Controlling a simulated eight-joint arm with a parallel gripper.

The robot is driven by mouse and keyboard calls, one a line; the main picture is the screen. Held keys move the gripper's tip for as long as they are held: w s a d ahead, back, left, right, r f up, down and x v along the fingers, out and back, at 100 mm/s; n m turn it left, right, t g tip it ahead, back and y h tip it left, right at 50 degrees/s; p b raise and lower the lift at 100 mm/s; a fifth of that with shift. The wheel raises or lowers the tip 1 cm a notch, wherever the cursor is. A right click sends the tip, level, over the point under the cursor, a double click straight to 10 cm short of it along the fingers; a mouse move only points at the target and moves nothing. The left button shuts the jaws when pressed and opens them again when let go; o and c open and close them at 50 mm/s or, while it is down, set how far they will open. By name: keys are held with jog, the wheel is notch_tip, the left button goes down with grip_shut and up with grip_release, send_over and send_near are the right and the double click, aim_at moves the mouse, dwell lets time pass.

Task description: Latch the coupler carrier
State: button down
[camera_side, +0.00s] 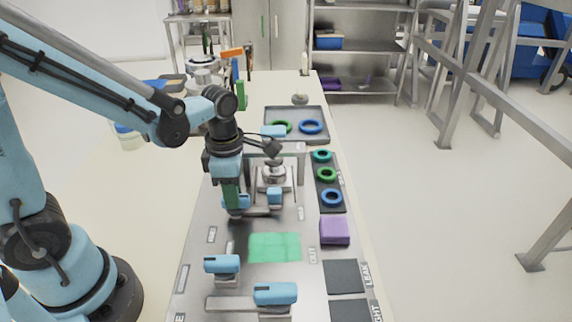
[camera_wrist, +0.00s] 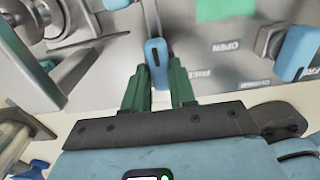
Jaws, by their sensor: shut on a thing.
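My gripper (camera_side: 232,206) has green fingers and points down at the left side of a metal fixture. In the wrist view the fingers (camera_wrist: 160,88) are shut on a blue lever handle (camera_wrist: 156,55) that stands between them. That handle also shows partly behind the fingers in the side view (camera_side: 243,201). The coupler carrier seems to be the metal frame (camera_side: 300,165) around a round silver part (camera_side: 272,175); round metal parts (camera_wrist: 20,22) show at the wrist view's left. Whether the carrier is latched cannot be told.
Other blue handles (camera_side: 274,195) (camera_side: 222,264) (camera_side: 275,293) stand on the plate. A green patch (camera_side: 275,247) lies mid-plate. A purple block (camera_side: 334,230) and a dark strip with rings (camera_side: 327,174) are on the right. A grey tray (camera_side: 296,139) with rings is behind.

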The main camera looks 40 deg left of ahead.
dwell(0.5)
jog(key=c, duration=0.9)
grip_release()
jog(key=shift+r, duration=0.1)
jog(key=shift+r, duration=5.95)
jog(key=f+m+t, duration=0.1)
jog(key=m+t, duration=0.1)
jog(key=m, duration=0.7)
jog(key=s+f+m+t, duration=0.1)
jog(key=m+t, duration=0.1)
jog(key=m, duration=0.7)
jog(key=a+m+t, duration=0.1)
jog(key=m+t, duration=0.2)
jog(key=m, duration=0.6)
jog(key=shift+s+f, duration=0.2)
jog(key=shift+f, duration=0.2)
